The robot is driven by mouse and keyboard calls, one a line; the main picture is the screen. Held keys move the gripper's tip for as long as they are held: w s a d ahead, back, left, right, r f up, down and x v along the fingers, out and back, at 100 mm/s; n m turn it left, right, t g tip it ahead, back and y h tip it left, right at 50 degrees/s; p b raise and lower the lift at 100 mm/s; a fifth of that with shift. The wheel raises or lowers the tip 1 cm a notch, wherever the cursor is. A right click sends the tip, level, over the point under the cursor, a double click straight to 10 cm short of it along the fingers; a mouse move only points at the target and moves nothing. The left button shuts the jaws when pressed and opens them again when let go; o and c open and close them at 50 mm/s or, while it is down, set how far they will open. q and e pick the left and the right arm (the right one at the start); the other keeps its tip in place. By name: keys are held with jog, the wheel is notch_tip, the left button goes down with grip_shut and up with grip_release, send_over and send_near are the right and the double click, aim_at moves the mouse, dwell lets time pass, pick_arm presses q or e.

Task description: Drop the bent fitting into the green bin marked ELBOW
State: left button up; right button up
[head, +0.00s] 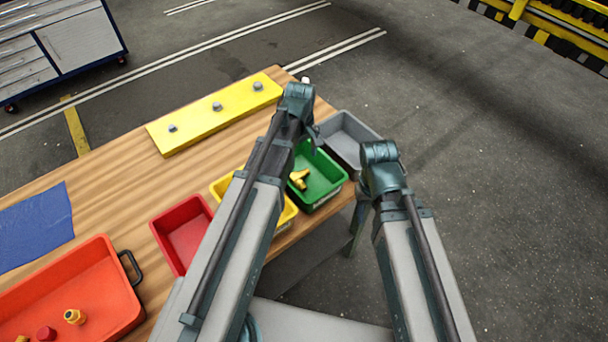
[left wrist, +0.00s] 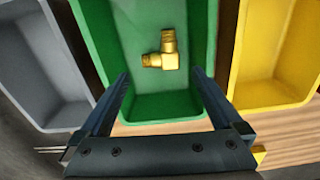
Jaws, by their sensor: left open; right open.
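The bent fitting, a brass-yellow elbow (head: 298,179), shows inside the walls of the green bin (head: 333,192). In the left wrist view the elbow (left wrist: 161,52) lies over the floor of the green bin (left wrist: 112,40), clear of my fingers. I cannot tell for sure that it rests on the floor. My left gripper (left wrist: 160,74) is open and empty above the near end of this bin. In the head view, its arm hides part of the bin area. My right arm stands right of the bins, and its fingers do not show clearly. No bin marking is readable.
A grey bin (head: 349,138) and a yellow bin (head: 222,186) flank the green one. A red bin (head: 183,234) stands further left. An orange tray (head: 75,285) holds several small parts. A yellow board (head: 215,112) with studs and a blue cloth (head: 35,227) lie on the wooden table.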

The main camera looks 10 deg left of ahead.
pick_arm(q)
notch_tip(320, 180, up, 14)
jog(key=p, duration=1.3)
pick_arm(e)
notch_tip(320, 180, up, 14)
jog(key=shift+f, duration=0.15)
pick_arm(q)
jog(key=shift+f, duration=0.2)
